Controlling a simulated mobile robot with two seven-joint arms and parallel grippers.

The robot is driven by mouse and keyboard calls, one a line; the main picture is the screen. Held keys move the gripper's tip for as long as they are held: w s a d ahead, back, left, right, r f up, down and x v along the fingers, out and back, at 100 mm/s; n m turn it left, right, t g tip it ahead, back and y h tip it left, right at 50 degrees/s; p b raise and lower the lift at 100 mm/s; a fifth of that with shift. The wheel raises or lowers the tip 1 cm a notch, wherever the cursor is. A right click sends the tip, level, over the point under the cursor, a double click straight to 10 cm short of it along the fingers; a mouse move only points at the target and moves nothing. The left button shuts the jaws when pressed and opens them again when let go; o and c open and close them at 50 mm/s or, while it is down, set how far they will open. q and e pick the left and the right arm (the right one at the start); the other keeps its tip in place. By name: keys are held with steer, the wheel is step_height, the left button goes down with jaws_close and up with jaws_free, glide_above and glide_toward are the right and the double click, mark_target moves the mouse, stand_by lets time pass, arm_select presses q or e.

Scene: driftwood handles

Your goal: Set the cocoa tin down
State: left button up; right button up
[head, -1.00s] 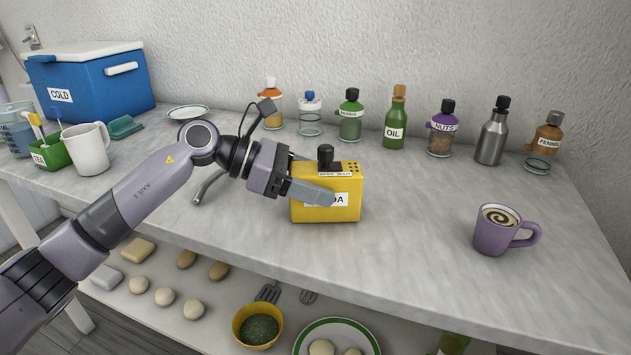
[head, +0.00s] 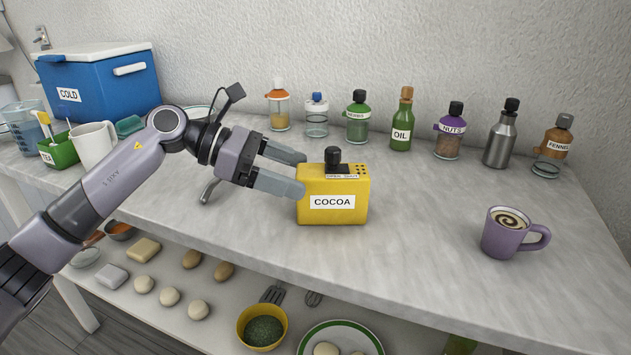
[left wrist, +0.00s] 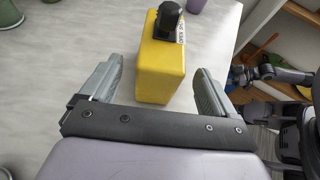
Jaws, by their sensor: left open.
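The cocoa tin (head: 333,212) is a yellow box with a black knob on top and a white COCOA label. It stands upright on the marble counter (head: 420,215), near the front edge. My left gripper (head: 302,173) is open just left of the tin, with its fingertips close to the tin's left side. In the left wrist view the tin (left wrist: 161,72) stands ahead of the two parted fingers (left wrist: 160,82), with nothing held between them. My right gripper is not seen in the head view.
A purple mug (head: 503,238) of coffee stands to the right. Several bottles, including the oil bottle (head: 402,125), line the wall. A blue cooler (head: 105,92), a white mug (head: 93,145) and a green tea box (head: 60,152) are at left. The counter between tin and mug is clear.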

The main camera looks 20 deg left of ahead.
arm_select(q)
steer(key=v, duration=0.6)
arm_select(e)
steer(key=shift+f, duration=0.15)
arm_select(q)
steer(key=shift+s, duration=0.1)
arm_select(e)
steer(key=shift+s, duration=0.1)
